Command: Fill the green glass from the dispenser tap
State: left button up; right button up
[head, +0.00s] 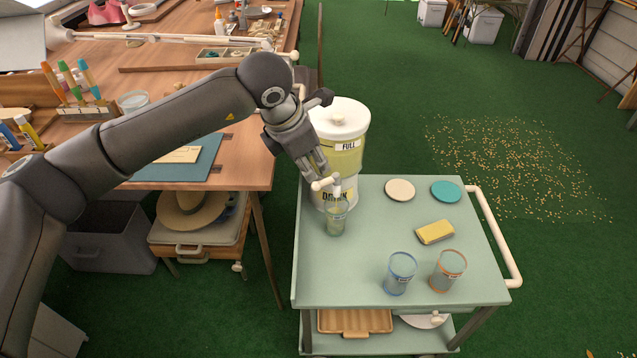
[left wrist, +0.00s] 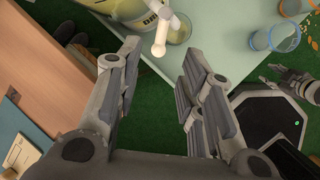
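The drink dispenser (head: 347,158), with a white lid and a "FULL" label, stands at the cart's back left and holds yellowish liquid. Its white tap (head: 325,184) points forward; the tap also shows at the top of the left wrist view (left wrist: 160,40). The green glass (head: 335,218) stands upright on the cart under the tap. How much it holds is unclear. My left gripper (head: 316,172) is close to the tap, its fingers spread apart and empty in the left wrist view (left wrist: 155,62). My right gripper (left wrist: 292,82) shows only at that view's right edge; its opening is unclear.
The green cart (head: 330,277) also bears a blue glass (head: 399,275), an orange-rimmed glass (head: 447,272), a yellow sponge (head: 435,232), a cream coaster (head: 400,190) and a teal coaster (head: 446,191). A wooden workbench (head: 256,165) stands left. The cart's middle is clear.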

aim_at(322, 182)
pick_arm(q)
jog(key=x, duration=0.9)
pick_arm(e)
jog(key=shift+w+r, duration=0.4)
jog(key=shift+r, duration=0.4)
pick_arm(q)
grip_shut()
